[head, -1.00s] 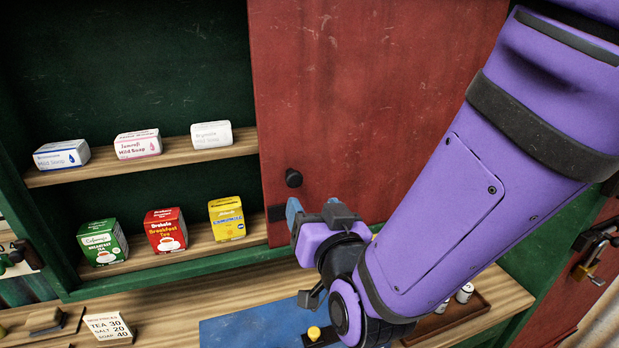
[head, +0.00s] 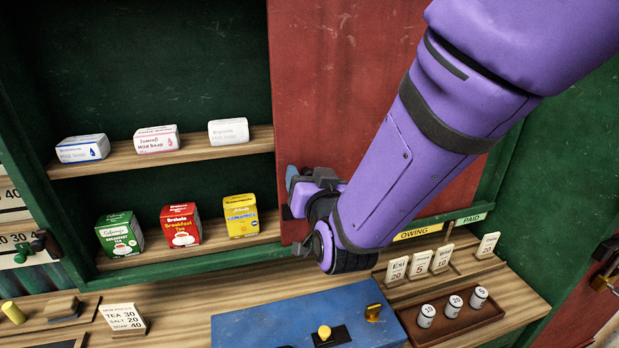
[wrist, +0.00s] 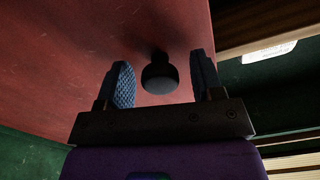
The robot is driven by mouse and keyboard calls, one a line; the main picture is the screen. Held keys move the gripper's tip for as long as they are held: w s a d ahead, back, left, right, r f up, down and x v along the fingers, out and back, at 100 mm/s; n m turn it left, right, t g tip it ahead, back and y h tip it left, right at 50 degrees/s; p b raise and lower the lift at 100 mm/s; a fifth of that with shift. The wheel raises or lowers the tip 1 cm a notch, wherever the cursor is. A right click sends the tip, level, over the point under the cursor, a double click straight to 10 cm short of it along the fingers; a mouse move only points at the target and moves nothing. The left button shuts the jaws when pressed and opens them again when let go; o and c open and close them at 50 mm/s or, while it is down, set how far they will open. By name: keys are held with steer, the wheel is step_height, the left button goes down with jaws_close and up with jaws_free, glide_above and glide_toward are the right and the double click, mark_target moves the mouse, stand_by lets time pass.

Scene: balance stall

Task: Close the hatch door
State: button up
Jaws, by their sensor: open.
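The red hatch door (head: 310,75) stands across the right part of the shelf opening, and the left part is uncovered. Its dark round knob (wrist: 159,76) shows in the wrist view between the two blue fingers of my gripper (wrist: 161,62). The fingers are open, with a gap on both sides of the knob. In the head view my gripper (head: 297,186) is at the door's lower left edge and hides the knob. The door also fills much of the wrist view (wrist: 60,70).
Soap boxes (head: 157,139) and tea boxes (head: 180,225) stand on the shelves left of the door. Below are a blue box (head: 255,325) with a yellow knob, a tray of small weights (head: 452,308), price cards (head: 397,268) and a price sign (head: 124,318).

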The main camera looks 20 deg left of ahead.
jaws_close()
steer(key=s+a, duration=0.7)
steer(key=a, duration=0.4)
steer(key=s+a, duration=0.7)
steer(key=a, duration=0.5)
steer(key=s+a, duration=0.7)
steer(key=a, duration=0.5)
steer(key=shift+s, duration=0.3)
steer(key=shift+r, duration=0.15)
jaws_free()
steer(key=shift+a, duration=0.1)
